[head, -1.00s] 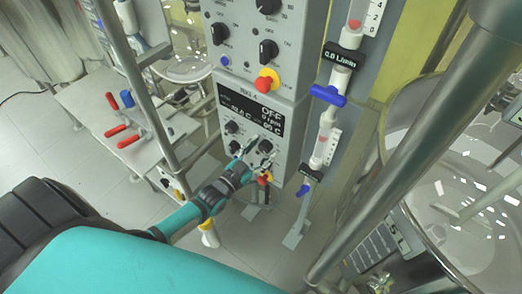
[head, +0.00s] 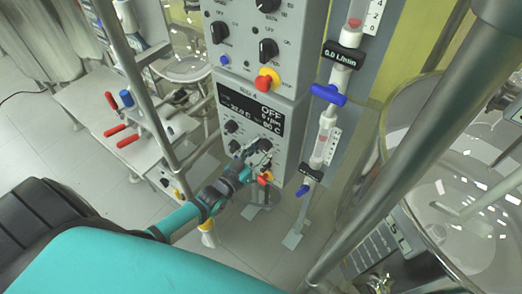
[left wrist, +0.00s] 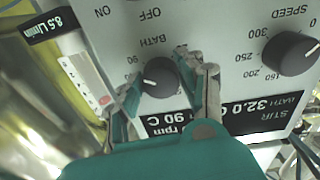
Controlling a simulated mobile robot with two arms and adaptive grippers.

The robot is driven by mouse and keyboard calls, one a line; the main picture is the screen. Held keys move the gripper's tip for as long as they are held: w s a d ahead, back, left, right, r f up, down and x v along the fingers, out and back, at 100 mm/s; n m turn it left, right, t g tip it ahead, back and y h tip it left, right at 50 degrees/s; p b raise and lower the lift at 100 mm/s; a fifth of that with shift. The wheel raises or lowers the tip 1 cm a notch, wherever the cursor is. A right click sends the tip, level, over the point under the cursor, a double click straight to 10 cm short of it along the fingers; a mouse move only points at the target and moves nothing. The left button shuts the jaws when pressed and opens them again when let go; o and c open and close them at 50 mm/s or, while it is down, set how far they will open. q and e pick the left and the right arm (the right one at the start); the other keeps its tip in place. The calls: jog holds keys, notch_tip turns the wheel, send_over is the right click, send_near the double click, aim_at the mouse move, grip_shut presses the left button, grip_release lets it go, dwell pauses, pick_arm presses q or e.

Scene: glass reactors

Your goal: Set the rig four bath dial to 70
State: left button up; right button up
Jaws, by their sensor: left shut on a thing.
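The bath dial (left wrist: 160,77) is a round black knob with a white pointer line, seen upside down in the left wrist view. My left gripper (head: 258,150) is at the panel's lower right knob. In the left wrist view its fingers (left wrist: 165,92) stand on both sides of the bath dial, shut on it. My right gripper is in neither view.
The speed dial (left wrist: 290,54) is beside the bath dial. A red stop button (head: 266,179) is just below my gripper, and a larger one (head: 267,80) is above the display. A flow meter with blue valves (head: 328,95) runs along the right side.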

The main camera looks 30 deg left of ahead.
pick_arm(q)
jog(key=n+b, duration=0.1)
jog(key=n, duration=0.5)
jog(key=shift+d+n, duration=0.15)
jog(key=shift+n, duration=0.25)
jog(key=n+b, duration=0.1)
jog(key=n, duration=0.4)
jog(key=shift+y, duration=0.3)
jog(key=shift+d+n, duration=0.1)
jog(key=shift+n, duration=0.4)
jog(key=shift+t, duration=0.3)
jog(key=o, duration=1.1)
jog(key=shift+o, duration=0.2)
jog(key=shift+s, duration=0.15)
jog(key=s+a, duration=0.2)
jog(key=s, duration=0.9)
jog(key=shift+s+f, duration=0.25)
jog(key=shift+s, duration=0.1)
